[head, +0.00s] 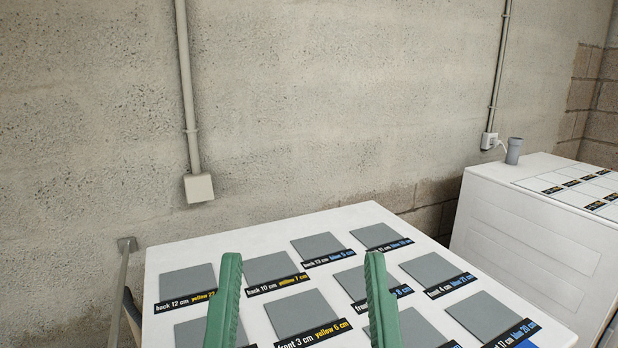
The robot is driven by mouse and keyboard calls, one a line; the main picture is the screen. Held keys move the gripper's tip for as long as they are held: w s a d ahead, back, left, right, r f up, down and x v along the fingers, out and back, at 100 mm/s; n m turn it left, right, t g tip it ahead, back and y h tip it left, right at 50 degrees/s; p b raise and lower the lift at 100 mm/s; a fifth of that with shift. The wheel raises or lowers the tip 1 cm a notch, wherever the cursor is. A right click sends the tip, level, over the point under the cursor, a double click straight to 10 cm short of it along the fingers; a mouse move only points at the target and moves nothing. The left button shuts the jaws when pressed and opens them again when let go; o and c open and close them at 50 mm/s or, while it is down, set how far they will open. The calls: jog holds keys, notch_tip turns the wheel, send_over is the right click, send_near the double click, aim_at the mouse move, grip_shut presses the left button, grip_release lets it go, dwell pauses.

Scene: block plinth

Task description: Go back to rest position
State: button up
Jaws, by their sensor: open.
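My gripper (303,300) shows as two green fingers at the bottom middle of the head view. The fingers are spread apart with nothing between them except the view of the table behind. The white table (160,262) below carries several grey square pads (300,313) with black labels in white, yellow and blue print. The fingers hide parts of some pads and labels. I cannot tell how high the fingers are above the table.
A second white block (540,235) stands at the right, with labelled white squares and a grey cup-like object (514,151) on top. A concrete wall (320,100) with conduits is behind.

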notch_tip(320, 180, up, 21)
jog(key=p, duration=1.7)
jog(key=shift+p, duration=0.3)
jog(key=shift+w+f, duration=0.1)
jog(key=shift+f, duration=0.05)
